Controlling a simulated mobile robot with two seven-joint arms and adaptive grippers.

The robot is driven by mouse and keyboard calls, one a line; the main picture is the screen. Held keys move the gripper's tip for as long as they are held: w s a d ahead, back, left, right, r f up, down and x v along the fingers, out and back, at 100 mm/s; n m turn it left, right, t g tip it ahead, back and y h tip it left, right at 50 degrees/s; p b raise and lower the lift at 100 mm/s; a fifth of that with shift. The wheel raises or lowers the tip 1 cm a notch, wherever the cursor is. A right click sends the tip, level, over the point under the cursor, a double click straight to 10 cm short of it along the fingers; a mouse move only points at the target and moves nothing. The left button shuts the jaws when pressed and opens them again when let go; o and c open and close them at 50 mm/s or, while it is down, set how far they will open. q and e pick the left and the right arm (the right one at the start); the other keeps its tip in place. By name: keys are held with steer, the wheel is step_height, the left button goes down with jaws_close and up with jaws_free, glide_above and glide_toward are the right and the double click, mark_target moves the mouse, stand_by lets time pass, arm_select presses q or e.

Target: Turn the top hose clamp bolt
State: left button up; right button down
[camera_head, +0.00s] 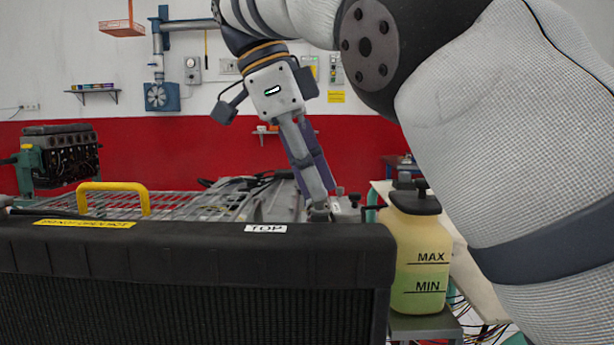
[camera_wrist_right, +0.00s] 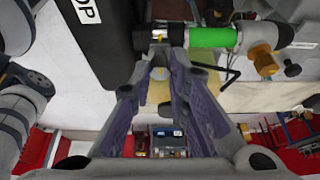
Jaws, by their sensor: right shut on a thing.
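The radiator (camera_head: 190,250) stands across the front of the head view, with a white TOP label on its upper edge. My right gripper (camera_head: 319,207) points down behind that edge, near its right end. In the right wrist view the fingers (camera_wrist_right: 160,68) close in at the top hose clamp (camera_wrist_right: 158,34), a silvery band on the black hose. The fingers are shut on the clamp bolt (camera_wrist_right: 159,73), a small grey round piece between the tips, mostly hidden by them. A green sleeve (camera_wrist_right: 212,37) is beside the clamp. My left gripper is in neither view.
A yellowish coolant tank (camera_head: 418,255) marked MAX and MIN stands right of the radiator. A yellow handle (camera_head: 113,187) rises behind the radiator at the left. An engine (camera_head: 60,158) stands farther back. My right arm covers the upper right.

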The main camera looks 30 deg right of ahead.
steer(key=c, duration=1.5)
jaws_free()
steer(key=shift+c, duration=0.2)
